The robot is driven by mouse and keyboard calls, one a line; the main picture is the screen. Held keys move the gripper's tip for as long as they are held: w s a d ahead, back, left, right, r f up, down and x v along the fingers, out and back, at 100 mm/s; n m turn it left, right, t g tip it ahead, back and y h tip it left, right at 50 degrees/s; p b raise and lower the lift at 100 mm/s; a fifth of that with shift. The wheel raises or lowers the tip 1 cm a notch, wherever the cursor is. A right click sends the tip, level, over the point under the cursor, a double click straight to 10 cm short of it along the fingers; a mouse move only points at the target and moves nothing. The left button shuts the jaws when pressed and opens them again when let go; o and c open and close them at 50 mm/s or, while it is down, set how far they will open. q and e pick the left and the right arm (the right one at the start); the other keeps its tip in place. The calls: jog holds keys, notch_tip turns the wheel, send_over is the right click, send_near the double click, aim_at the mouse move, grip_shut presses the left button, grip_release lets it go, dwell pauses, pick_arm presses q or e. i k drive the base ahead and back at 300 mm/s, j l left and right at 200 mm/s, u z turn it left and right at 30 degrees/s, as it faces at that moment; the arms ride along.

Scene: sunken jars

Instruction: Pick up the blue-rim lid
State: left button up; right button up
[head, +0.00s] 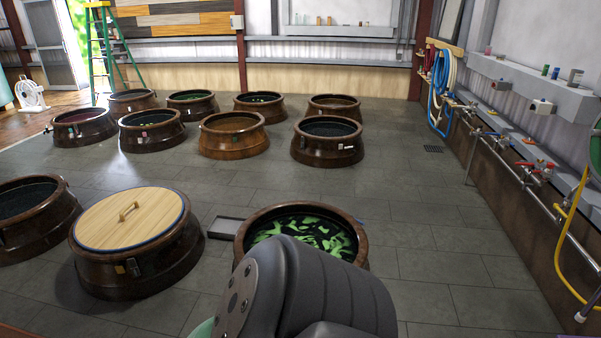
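The blue-rim lid (108,224) is a round light wooden disc with a blue edge and a small wooden handle (129,211) on top. It lies on a brown jar (134,272) at the lower left of the head view and covers its mouth. One of my dark arm links fills the bottom middle of the view, to the right of the lidded jar and apart from it. Neither of my grippers shows in the head view.
An open jar with green contents (257,222) stands behind my arm link. A dark open jar (35,232) stands left of the lidded one. Several more open jars stand farther back. Grey floor (470,265) is clear at right, before a wall with taps (538,166) and hoses.

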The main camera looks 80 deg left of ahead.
aim_at(130, 219)
jog(key=u, duration=3.45)
